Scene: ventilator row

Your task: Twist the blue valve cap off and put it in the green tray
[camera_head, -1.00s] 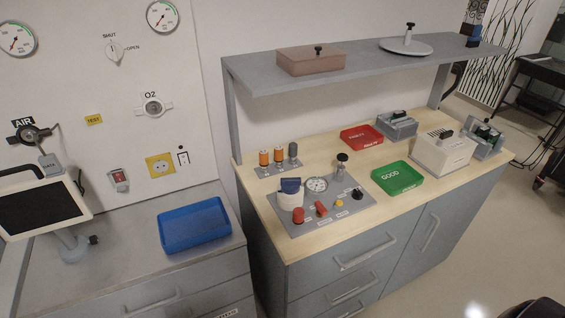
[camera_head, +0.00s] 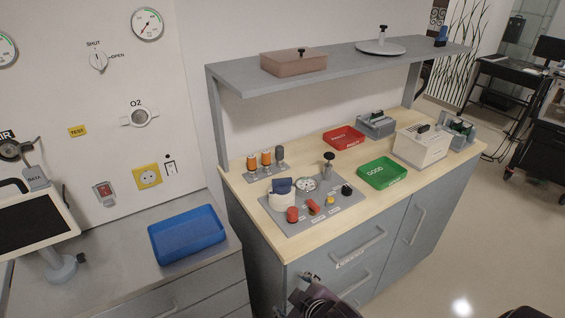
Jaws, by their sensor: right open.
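A blue cap (camera_head: 281,186) sits on top of a white cylinder (camera_head: 282,201) on the grey panel of the wooden-topped bench. The green tray (camera_head: 382,173), marked GOOD, lies to the right of the panel and looks empty. My right gripper (camera_head: 312,277) is open, low in the picture in front of the bench drawers, well below and apart from the cap. Part of it is cut off by the bottom edge. My left gripper is not in view.
The panel (camera_head: 328,212) also carries red, yellow and black knobs, a gauge and a tall black-topped knob (camera_head: 328,160). A red tray (camera_head: 344,138) lies behind. A shelf (camera_head: 340,62) overhangs the bench's back. A blue tray (camera_head: 187,235) is on the left counter.

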